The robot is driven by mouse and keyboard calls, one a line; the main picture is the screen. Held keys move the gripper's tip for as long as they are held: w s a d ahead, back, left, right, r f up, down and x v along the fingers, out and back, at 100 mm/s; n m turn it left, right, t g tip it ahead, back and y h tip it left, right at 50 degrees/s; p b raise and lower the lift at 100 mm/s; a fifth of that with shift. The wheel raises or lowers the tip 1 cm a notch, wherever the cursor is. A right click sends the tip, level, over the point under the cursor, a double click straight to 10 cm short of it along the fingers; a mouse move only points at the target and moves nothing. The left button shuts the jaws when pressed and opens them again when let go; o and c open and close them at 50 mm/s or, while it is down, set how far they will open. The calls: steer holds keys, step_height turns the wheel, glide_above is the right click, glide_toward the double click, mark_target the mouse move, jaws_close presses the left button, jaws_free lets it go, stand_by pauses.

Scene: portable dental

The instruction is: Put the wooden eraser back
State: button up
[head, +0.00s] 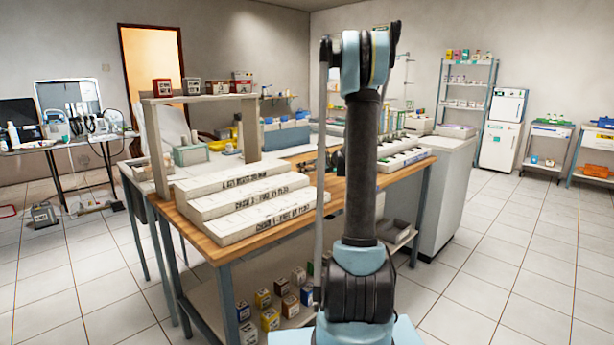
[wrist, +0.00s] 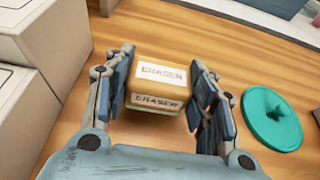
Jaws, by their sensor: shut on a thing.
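The wooden eraser (wrist: 160,85) shows in the wrist view as a tan block with white labels reading "ERASER" on its top and near side. My gripper (wrist: 163,92) has one finger on each side of the block and is shut on it. The block is over the wooden tabletop (wrist: 215,45); I cannot tell whether it touches the wood or is held just above it. In the head view my arm stands in front of the bench, and the gripper and the eraser cannot be made out.
A round teal dish (wrist: 271,118) lies right of my gripper. White stepped blocks (wrist: 30,45) stand close on the left; the head view shows these labelled steps (head: 245,200) on the wooden bench. Small boxes (head: 270,318) sit on the shelf below. Tiled floor is clear at right.

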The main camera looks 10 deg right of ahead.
steer(key=shift+f, duration=1.4)
steer(key=o, duration=1.6)
steer(key=v, duration=1.2)
steer(key=shift+r, duration=0.15)
steer(key=shift+a, duration=0.1)
